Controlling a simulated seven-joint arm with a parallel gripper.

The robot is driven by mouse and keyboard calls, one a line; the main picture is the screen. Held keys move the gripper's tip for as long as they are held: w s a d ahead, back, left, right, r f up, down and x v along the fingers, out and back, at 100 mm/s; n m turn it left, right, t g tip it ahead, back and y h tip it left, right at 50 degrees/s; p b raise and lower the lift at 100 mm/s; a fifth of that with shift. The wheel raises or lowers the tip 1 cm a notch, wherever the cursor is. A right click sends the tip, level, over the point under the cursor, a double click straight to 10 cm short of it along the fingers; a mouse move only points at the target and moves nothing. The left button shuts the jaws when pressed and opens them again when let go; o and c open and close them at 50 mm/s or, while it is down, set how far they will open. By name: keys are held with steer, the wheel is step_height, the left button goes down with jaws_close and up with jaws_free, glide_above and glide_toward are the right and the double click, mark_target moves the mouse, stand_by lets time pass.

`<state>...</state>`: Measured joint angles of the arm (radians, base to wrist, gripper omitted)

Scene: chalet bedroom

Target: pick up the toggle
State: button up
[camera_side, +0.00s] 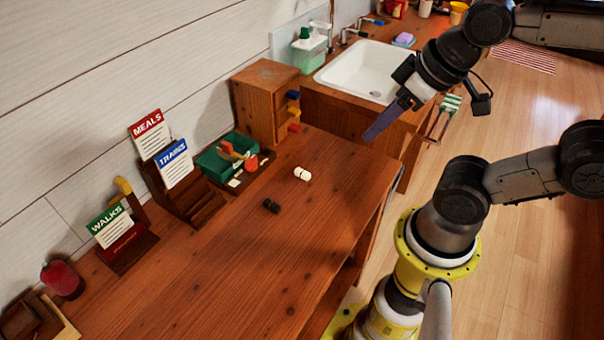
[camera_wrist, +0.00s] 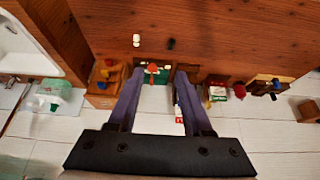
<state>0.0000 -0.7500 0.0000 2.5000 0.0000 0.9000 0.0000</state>
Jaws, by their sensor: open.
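Two small toggle-like pieces lie on the wooden desk (camera_side: 225,275), apart from each other. One is white (camera_side: 302,173) and the other is black (camera_side: 271,205); I cannot tell which is the toggle. In the wrist view the white piece (camera_wrist: 136,40) is left of the black piece (camera_wrist: 171,43), both beyond my fingertips. My gripper (camera_side: 372,134) is raised at the desk's sink end, to the right of both pieces in the side view. In the wrist view its purple fingers (camera_wrist: 159,76) are spread, with nothing held between them.
A green tray (camera_side: 207,165) with small items and a wooden drawer box (camera_side: 262,92) stand along the wall. Card holders with a MEALS card (camera_side: 149,135) and a WALKS card (camera_side: 109,224) are farther left. A white sink (camera_side: 345,78) is behind. The desk's front is clear.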

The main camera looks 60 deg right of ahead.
steer(key=o, duration=0.8)
steer(key=shift+c, duration=0.2)
